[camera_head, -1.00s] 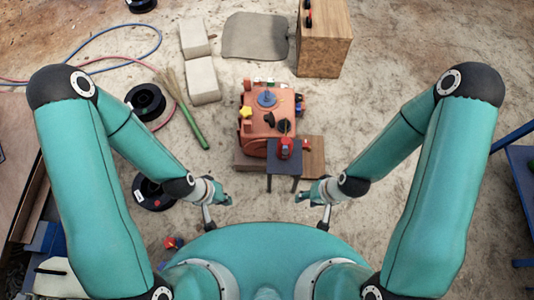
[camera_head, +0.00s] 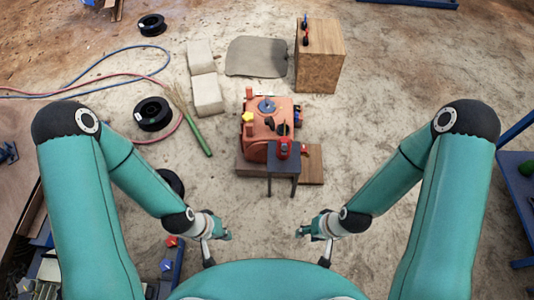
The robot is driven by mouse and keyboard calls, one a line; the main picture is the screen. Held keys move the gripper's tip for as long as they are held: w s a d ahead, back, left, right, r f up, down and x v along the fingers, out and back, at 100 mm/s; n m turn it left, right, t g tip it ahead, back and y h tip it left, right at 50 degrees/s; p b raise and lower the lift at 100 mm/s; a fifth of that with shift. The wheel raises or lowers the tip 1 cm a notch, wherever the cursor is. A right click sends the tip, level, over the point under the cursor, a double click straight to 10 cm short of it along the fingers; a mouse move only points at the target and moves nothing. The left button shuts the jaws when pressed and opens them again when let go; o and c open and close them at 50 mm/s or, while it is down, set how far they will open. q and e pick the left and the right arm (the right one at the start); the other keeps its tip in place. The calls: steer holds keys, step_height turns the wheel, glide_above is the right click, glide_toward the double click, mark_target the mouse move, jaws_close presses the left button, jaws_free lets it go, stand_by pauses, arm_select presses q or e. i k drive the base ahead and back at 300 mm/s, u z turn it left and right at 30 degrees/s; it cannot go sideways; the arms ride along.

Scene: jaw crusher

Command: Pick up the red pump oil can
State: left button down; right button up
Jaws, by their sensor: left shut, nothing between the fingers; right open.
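The red pump oil can (camera_head: 283,149) stands on a small dark stand (camera_head: 284,167), in front of an orange-red machine (camera_head: 258,150) near the middle of the head view. The can's finer details are too small to tell. My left gripper (camera_head: 226,236) is shut and empty, in front of the stand and to its left. My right gripper (camera_head: 300,232) is open and empty, in front of the stand and slightly to its right. Both are clearly apart from the can.
A wooden block (camera_head: 311,166) lies right of the stand. A wooden box (camera_head: 319,65) stands behind right, pale blocks (camera_head: 206,93) behind left. A green-handled broom (camera_head: 197,133), black reels (camera_head: 153,114) and hoses lie left. A blue-framed table (camera_head: 520,180) stands at right. The floor between is clear.

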mark_target(283, 141)
steer(key=z, duration=0.2)
steer(key=i, duration=0.8)
steer(key=u, duration=0.2)
steer(key=k, duration=0.85)
steer(key=z, duration=0.2)
steer(key=i, duration=0.9)
steer(key=u, duration=0.1)
